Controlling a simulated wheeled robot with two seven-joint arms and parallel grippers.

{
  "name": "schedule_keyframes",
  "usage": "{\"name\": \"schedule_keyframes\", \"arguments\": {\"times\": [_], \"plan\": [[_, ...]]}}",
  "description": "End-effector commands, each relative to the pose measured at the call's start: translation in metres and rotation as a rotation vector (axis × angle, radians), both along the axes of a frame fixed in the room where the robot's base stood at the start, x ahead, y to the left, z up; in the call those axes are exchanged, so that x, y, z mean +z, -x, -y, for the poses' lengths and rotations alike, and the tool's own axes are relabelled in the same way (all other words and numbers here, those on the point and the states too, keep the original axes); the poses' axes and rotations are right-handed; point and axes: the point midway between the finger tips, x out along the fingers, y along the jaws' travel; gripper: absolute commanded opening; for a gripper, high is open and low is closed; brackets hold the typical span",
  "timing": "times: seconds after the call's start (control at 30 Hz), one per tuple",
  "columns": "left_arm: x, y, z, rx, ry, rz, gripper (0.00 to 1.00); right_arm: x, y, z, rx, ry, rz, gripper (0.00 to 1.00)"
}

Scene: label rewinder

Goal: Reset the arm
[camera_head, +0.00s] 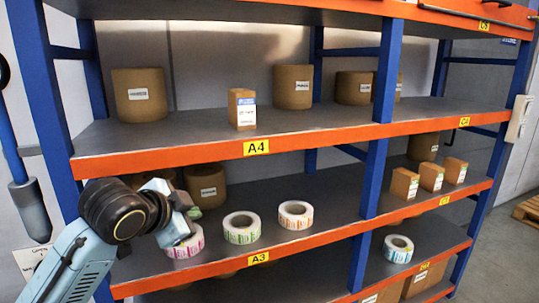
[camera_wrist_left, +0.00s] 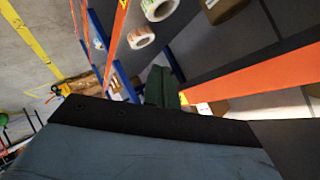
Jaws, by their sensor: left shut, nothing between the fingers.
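My left arm comes in at the lower left of the head view. Its gripper (camera_head: 186,218) is in front of the shelf rack, by the level labelled A3, and is shut and empty. In the left wrist view the dark green fingers (camera_wrist_left: 163,88) are close together with nothing visible between them. The gripper overlaps a pink-printed label roll (camera_head: 186,243) in the head view; I cannot tell whether they touch. A green-printed roll (camera_head: 241,228) and an orange-printed roll (camera_head: 295,215) lie to its right on the same shelf. My right gripper is not in view.
The rack has blue posts (camera_head: 376,115) and orange shelf edges (camera_head: 320,139). Brown cylinders (camera_head: 139,95) and a small box (camera_head: 242,109) stand on the A4 shelf. Another roll (camera_head: 397,248) lies lower right. Open floor (camera_head: 468,262) shows at the right.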

Motion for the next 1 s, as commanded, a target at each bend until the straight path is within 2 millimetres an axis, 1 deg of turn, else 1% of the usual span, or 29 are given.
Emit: {"name": "schedule_keyframes", "arguments": {"times": [0.03, 0.1, 0.17, 0.2, 0.27, 0.3, 0.37, 0.4, 0.47, 0.5, 0.57, 0.6, 0.7, 0.8, 1.0], "plan": [[-0.030, 0.013, 0.003, 0.019, 0.033, -0.052, 0.00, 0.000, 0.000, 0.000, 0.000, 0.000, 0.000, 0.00], [-0.062, 0.030, 0.003, 0.055, 0.075, -0.111, 0.00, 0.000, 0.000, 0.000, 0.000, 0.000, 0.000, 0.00], [-0.089, 0.047, 0.003, 0.091, 0.108, -0.163, 0.00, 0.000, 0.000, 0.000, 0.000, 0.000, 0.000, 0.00], [-0.106, 0.058, 0.002, 0.115, 0.131, -0.196, 0.00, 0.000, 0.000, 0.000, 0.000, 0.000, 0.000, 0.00], [-0.130, 0.077, 0.000, 0.157, 0.162, -0.248, 0.00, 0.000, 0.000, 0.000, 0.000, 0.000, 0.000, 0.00], [-0.146, 0.090, -0.002, 0.187, 0.182, -0.283, 0.00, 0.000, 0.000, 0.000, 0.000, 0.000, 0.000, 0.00], [-0.168, 0.111, -0.005, 0.237, 0.210, -0.335, 0.00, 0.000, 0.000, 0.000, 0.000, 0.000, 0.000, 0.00], [-0.182, 0.126, -0.008, 0.271, 0.226, -0.368, 0.00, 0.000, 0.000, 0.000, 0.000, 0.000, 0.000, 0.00], [-0.202, 0.149, -0.012, 0.327, 0.251, -0.419, 0.00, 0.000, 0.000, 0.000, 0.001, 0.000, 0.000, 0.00], [-0.214, 0.165, -0.016, 0.365, 0.265, -0.454, 0.00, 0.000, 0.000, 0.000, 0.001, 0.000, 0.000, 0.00], [-0.230, 0.189, -0.021, 0.425, 0.284, -0.503, 0.00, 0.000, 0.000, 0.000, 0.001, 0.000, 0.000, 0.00], [-0.240, 0.205, -0.025, 0.464, 0.292, -0.532, 0.00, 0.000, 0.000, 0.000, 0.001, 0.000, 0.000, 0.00], [-0.257, 0.239, -0.034, 0.550, 0.307, -0.594, 0.00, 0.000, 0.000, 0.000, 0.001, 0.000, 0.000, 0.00], [-0.270, 0.268, -0.042, 0.625, 0.314, -0.643, 0.00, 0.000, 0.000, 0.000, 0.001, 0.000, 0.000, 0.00], [-0.286, 0.320, -0.057, 0.759, 0.313, -0.725, 0.00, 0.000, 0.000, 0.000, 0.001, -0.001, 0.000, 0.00]]}}
